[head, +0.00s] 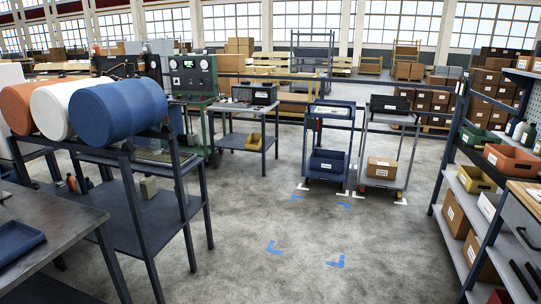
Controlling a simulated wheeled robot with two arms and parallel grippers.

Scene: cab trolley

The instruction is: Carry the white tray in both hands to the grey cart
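The grey cart (398,119) stands upright on the floor right of centre, beside a blue cart (332,109). A black crate (390,104) is on its top shelf and a cardboard box (381,168) is on its lower shelf. I see no tray that I can clearly tell is the white tray. A white bin (488,206) sits on the right-hand shelf rack, partly cut off by other things. Neither of my grippers is in view.
Blue floor marks (335,262) lie on open concrete before the carts. A rack with orange, white and blue drums (110,108) and a metal table (60,228) with a blue tray (15,240) stand left. A shelf rack (465,200) bounds the right.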

